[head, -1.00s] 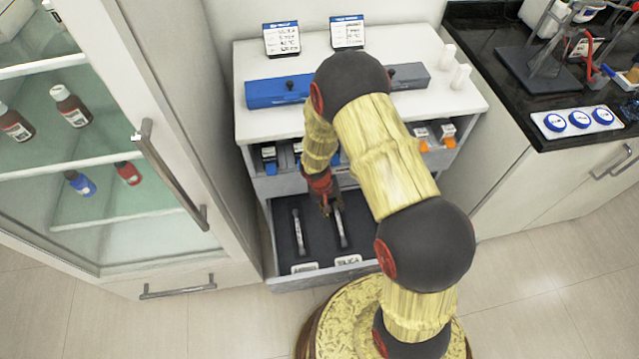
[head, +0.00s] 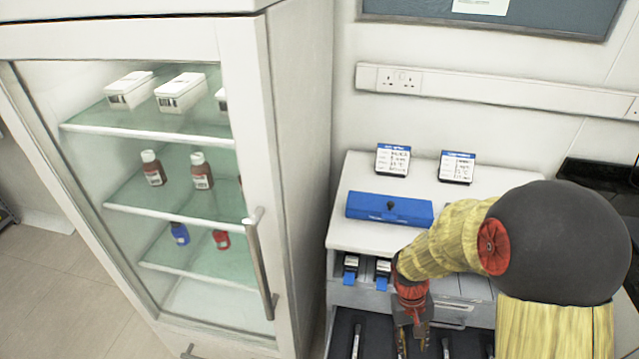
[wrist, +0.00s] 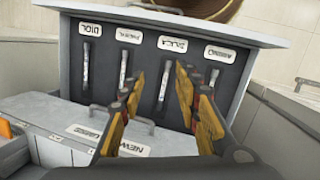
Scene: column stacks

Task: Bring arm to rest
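My arm, with bamboo-like yellow links and dark joints, reaches over the cabinet's open drawer. My gripper (head: 414,338) points down in front of the cabinet. In the wrist view my gripper (wrist: 160,95) shows two orange-brown fingers spread apart, with nothing held between them. Beyond the fingers is the open dark drawer (wrist: 145,62), where several slim metallic columns lie apart in a row, each by a white label. One column (head: 356,340) shows in the head view at the left of the drawer. The drawer's front is cut off there.
A glass-door fridge (head: 262,150) with bottles and boxes stands to the left, its handle (head: 262,262) sticking out. On the white cabinet top are a blue case (head: 390,208) and two label cards (head: 393,160). A row of blue-tipped items (head: 350,268) sits in the shelf below.

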